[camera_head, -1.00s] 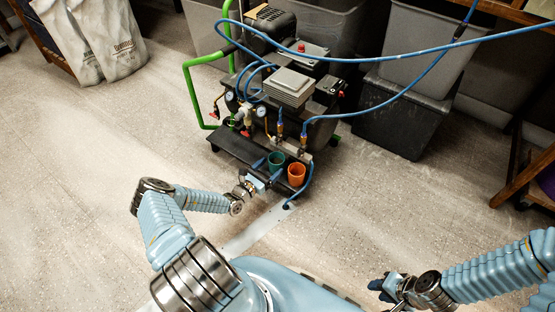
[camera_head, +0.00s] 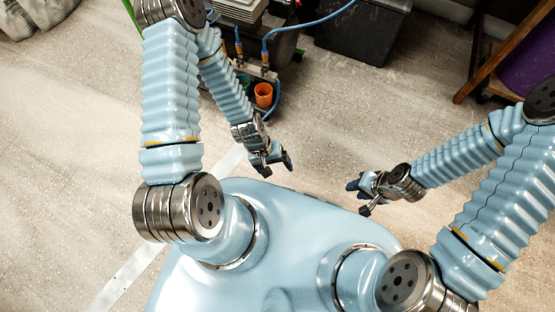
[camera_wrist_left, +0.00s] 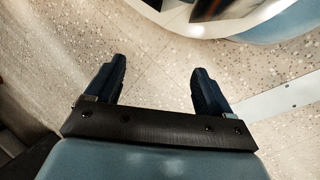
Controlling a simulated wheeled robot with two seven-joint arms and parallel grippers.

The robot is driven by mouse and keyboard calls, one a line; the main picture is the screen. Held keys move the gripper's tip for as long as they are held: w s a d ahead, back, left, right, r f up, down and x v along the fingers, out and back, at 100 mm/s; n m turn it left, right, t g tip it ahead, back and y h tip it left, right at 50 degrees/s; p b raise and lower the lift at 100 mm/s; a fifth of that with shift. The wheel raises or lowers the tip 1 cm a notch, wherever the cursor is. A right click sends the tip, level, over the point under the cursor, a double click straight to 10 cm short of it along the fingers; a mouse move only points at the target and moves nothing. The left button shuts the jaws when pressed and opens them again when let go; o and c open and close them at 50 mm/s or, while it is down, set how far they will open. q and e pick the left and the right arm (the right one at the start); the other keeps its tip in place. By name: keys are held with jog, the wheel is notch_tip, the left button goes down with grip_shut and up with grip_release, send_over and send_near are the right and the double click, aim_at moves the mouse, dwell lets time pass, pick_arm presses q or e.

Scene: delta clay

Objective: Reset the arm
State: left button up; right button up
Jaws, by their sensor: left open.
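My left gripper (camera_head: 276,164) hangs in front of my body, above the floor and apart from the compressor cart. In the left wrist view its two dark fingers (camera_wrist_left: 158,85) are spread apart, with only speckled floor between them. My right gripper (camera_head: 360,192) is to the right of the left one, with its fingers pointing left. Its fingers are small and dark here, and I cannot tell whether they are open. An orange cup (camera_head: 263,95) and a partly hidden green cup (camera_head: 244,83) stand on the cart behind my left forearm.
The compressor cart (camera_head: 283,50) with blue hoses is at the top, partly hidden by my left arm. A dark bin (camera_head: 365,45) stands right of it. A wooden rack (camera_head: 508,48) is at the upper right. The floor (camera_head: 345,130) between my grippers and the bin is clear.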

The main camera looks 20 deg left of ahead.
pick_arm(q)
notch_tip(320, 180, up, 10)
jog(key=d+m+t+p, duration=0.1)
jog(key=m+p, duration=0.2)
jog(key=p, duration=0.4)
jog(key=shift+w+d+f, duration=0.15)
jog(key=shift+d+f, duration=0.05)
jog(key=shift+d, duration=0.05)
dwell(0.4)
